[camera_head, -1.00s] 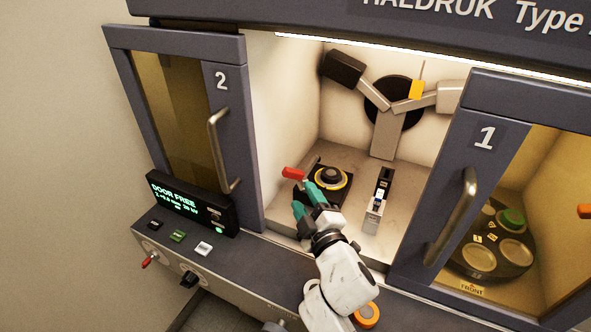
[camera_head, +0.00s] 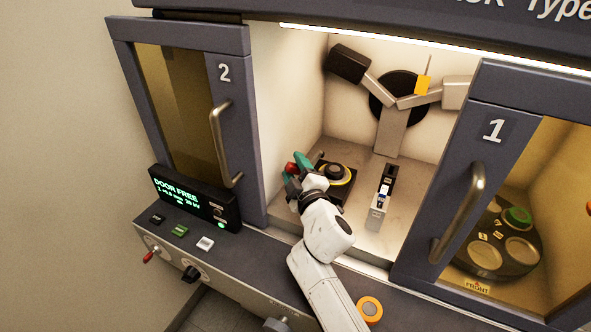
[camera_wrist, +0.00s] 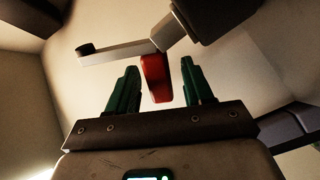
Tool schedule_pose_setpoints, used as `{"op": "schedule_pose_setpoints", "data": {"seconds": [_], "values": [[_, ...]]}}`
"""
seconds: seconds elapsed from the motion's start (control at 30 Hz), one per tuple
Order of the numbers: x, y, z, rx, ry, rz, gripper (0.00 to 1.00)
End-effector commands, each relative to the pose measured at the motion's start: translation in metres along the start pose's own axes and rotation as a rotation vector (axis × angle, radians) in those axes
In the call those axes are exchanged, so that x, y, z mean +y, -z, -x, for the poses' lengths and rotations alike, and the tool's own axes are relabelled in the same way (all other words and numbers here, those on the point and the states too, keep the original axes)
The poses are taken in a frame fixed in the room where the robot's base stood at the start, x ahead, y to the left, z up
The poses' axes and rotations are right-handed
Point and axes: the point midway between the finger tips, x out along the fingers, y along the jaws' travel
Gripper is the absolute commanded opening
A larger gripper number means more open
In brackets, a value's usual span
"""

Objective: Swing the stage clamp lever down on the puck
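The clamp lever's red handle (camera_head: 291,168) stands at the left side of the stage in the head view. In the wrist view the red handle (camera_wrist: 155,80) lies between my green fingers. The dark puck (camera_head: 334,171) sits inside a yellow ring on the black stage (camera_head: 344,192), just right of the handle. My gripper (camera_head: 296,170) is at the handle, fingers on either side. In the wrist view my gripper (camera_wrist: 160,85) is open, with a gap at the right finger; contact at the left cannot be told. The lever's lower part is hidden by my gripper.
A metal arm assembly (camera_head: 390,130) with a black block (camera_head: 348,63) hangs on the back wall. A small block holder (camera_head: 380,200) stands right of the stage. Door 2 (camera_head: 228,130) and door 1 (camera_head: 480,170) flank the opening.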

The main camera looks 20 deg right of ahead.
Motion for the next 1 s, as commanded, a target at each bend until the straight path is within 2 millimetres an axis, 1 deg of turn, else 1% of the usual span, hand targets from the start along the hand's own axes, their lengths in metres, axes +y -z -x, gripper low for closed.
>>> {"op": "schedule_pose_setpoints", "data": {"seconds": [0.03,0.07,0.53,0.77,1.0], "values": [[0.0,0.0,0.0001,0.0,0.0,0.0,0.47],[0.0,0.0,0.0001,0.0,0.0,0.0,0.44],[-0.0004,-0.0001,0.0003,0.0,0.001,0.0,0.0],[0.0001,-0.0001,0.0004,0.0,0.001,-0.019,0.0],[0.0044,-0.0002,0.0005,0.001,0.0,-0.126,0.0]]}}
